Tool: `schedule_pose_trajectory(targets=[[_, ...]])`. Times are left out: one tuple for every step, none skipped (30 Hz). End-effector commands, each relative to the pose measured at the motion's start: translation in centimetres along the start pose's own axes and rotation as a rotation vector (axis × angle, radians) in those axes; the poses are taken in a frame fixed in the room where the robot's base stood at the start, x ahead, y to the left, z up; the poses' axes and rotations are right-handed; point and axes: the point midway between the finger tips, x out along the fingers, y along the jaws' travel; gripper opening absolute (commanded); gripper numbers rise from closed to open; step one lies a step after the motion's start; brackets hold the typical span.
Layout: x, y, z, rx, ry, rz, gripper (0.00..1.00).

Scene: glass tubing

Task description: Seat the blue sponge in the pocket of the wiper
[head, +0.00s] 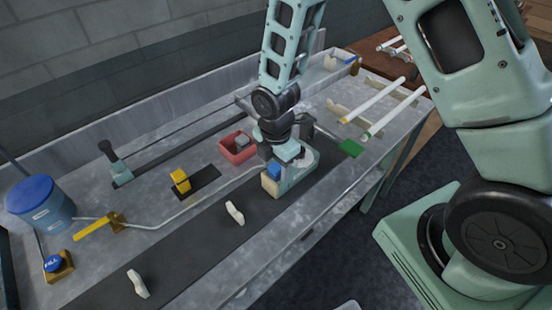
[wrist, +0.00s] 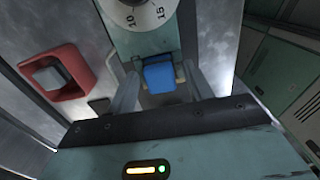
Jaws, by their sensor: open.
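The blue sponge (head: 274,171) is at the near left end of a mint-green body (head: 301,173) on the bench, beside a beige block (head: 270,186). In the wrist view the sponge (wrist: 160,78) lies between the fingers of my gripper (wrist: 161,88), with a visible gap on either side. My gripper is open and low over the mint body. A dial (wrist: 140,12) marked 10 and 15 is on that body. I cannot tell for certain which part is the wiper or its pocket, or how deep the sponge sits.
A red tray (head: 238,149) with a grey block stands left of the arm, near a yellow block (head: 180,180). A blue tub (head: 42,203) is at the far left.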

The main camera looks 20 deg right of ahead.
Motion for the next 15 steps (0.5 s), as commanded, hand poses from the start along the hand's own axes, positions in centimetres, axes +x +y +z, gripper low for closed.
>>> schedule_pose_trajectory(targets=[[-0.5, 0.0, 0.0, 0.001, 0.0, 0.001, 0.51], [-0.5, 0.1, 0.0, 0.001, 0.0, 0.002, 0.51], [-0.8, 0.1, 0.0, 0.0, 0.001, 0.003, 0.51], [-1.1, 0.1, 0.0, 0.0, 0.001, 0.004, 0.51], [-1.5, 0.1, 0.0, 0.001, 0.001, 0.005, 0.51], [-2.1, 0.1, 0.1, 0.001, 0.0, 0.005, 0.51], [-2.6, 0.1, 0.1, 0.002, 0.0, 0.006, 0.51], [-3.1, 0.1, 0.1, 0.002, 0.0, 0.006, 0.51], [-4.0, 0.1, 0.0, 0.002, 0.0, 0.007, 0.51], [-4.5, 0.2, 0.1, 0.003, 0.0, 0.008, 0.51], [-5.1, 0.1, 0.1, 0.003, 0.0, 0.007, 0.51], [-6.0, 0.1, 0.1, 0.003, 0.0, 0.007, 0.51], [-6.6, 0.2, 0.1, 0.003, 0.0, 0.008, 0.51], [-7.2, 0.1, 0.1, 0.003, 0.0, 0.007, 0.51], [-7.9, 0.1, 0.1, 0.003, -0.001, 0.007, 0.51]])
